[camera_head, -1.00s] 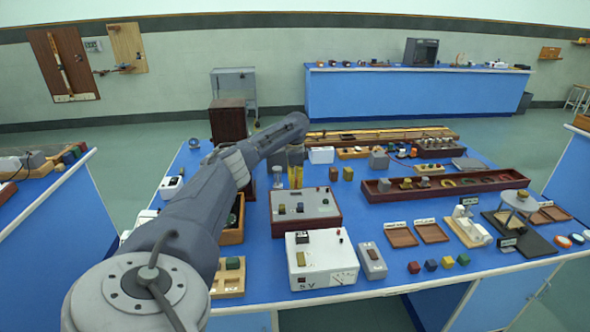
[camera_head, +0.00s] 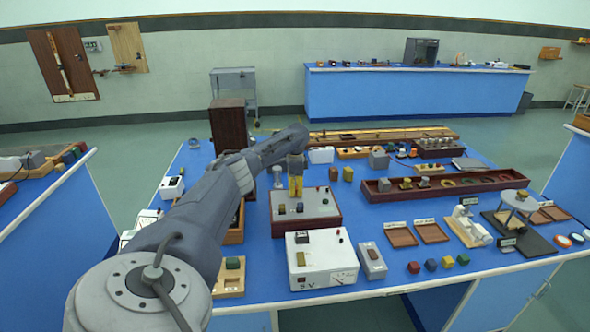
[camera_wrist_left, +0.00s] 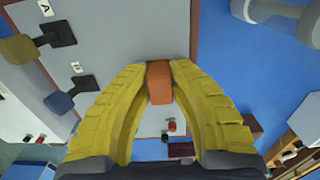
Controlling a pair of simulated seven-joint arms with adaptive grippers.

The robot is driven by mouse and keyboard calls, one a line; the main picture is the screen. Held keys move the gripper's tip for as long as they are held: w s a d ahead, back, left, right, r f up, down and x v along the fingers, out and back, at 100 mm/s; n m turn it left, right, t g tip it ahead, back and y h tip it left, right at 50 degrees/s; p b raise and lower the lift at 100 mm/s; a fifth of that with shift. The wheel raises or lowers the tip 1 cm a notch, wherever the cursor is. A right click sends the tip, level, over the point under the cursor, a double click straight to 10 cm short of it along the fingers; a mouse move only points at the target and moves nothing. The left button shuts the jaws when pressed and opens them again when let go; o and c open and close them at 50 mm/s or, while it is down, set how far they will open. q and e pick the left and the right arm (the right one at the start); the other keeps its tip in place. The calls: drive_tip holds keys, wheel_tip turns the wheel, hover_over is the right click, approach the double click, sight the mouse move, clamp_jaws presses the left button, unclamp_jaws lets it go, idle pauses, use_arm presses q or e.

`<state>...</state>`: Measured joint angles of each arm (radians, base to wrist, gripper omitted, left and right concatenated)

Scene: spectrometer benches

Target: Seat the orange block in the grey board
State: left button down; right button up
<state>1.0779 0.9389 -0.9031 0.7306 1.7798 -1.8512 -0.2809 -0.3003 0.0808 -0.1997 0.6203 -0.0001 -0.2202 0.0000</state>
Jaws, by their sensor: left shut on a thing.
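The orange block (camera_wrist_left: 160,84) is pinched between the yellow fingertips of my left gripper (camera_wrist_left: 160,72) in the left wrist view. In the head view my left gripper (camera_head: 296,187) points down over the back part of the grey board (camera_head: 322,203), which tops a dark red-brown box. The block cannot be made out in the head view. The grey board (camera_wrist_left: 110,30) fills the upper left of the wrist view, behind the fingers. Whether the block touches the board is unclear. My right gripper is not in view.
A white power supply (camera_head: 322,262) stands in front. A long dark red tray (camera_head: 450,187) lies to the right.

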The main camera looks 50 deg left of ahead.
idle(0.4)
use_arm(q)
drive_tip(key=c, duration=1.2)
unclamp_jaws()
wheel_tip(320, 180, up, 12)
